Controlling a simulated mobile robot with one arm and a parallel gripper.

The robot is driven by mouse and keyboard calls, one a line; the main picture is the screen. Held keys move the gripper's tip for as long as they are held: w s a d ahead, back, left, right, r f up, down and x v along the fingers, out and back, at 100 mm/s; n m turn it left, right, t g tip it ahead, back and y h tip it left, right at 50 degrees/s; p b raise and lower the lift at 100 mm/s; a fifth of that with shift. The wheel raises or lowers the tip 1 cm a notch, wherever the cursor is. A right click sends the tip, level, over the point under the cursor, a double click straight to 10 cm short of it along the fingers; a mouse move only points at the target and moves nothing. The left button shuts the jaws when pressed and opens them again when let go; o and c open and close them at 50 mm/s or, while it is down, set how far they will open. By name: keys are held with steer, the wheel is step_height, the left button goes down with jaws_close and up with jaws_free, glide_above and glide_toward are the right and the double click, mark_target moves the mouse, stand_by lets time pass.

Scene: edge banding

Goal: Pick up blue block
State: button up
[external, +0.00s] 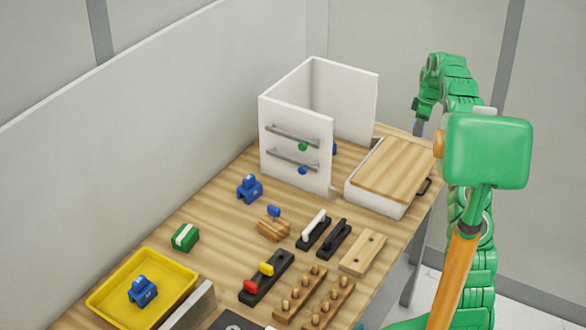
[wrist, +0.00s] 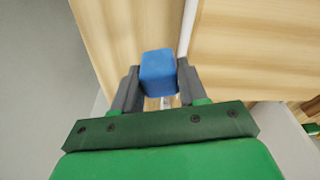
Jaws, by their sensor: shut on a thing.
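The blue block (wrist: 158,70) is held between the two dark fingers of my gripper (wrist: 157,84) in the wrist view. The fingers touch it on its left and right sides, and its far end sticks out past the fingertips. In the external view my gripper (external: 418,122) hangs at the end of the green arm, above the far right edge of the table. The block is too small there to make out clearly.
A wooden-lidded white box (external: 392,168) and a white open cabinet (external: 297,150) stand near the arm. The wooden table (external: 205,215) also holds a yellow tray (external: 103,305), blue clamp-like pieces (external: 249,189), a green block (external: 185,237) and peg boards (external: 300,292).

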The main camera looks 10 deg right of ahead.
steer(key=shift+s+a+r, duration=0.25)
steer(key=shift+s+r, duration=0.2)
steer(key=shift+s, duration=0.6)
steer(key=shift+s+a+r, duration=0.2)
steer(key=shift+s+r, duration=0.3)
steer(key=shift+s, duration=0.6)
steer(key=shift+s+a+r, duration=0.25)
steer(key=shift+s+r, duration=0.2)
steer(key=shift+s, duration=0.6)
